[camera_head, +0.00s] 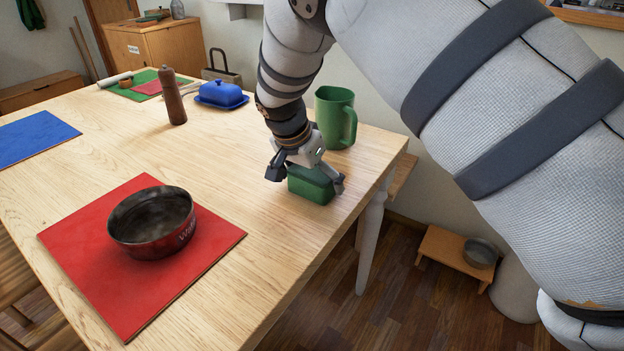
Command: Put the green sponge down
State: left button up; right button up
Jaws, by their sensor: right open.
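The green sponge (311,187) is a dark green block near the right edge of the wooden table (250,262). It appears to rest on the tabletop. My right gripper (306,184) is right above and around it, its fingers spread on either side of the sponge. The gripper is open. Its left finger stands a little apart from the sponge; whether the right finger touches it I cannot tell. The top of the sponge is partly hidden by the gripper. My left gripper is not in view.
A green mug (333,117) stands just behind my right gripper. A dark bowl (151,224) sits on a red mat (90,240) at the front left. A pepper mill (172,97) and a blue butter dish (221,95) stand farther back. The table's middle is clear.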

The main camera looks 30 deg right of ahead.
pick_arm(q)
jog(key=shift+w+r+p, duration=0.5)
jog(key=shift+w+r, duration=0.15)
pick_arm(e)
jog(key=v, duration=1.1)
jog(key=shift+a+r, duration=0.2)
jog(key=shift+r, duration=0.15)
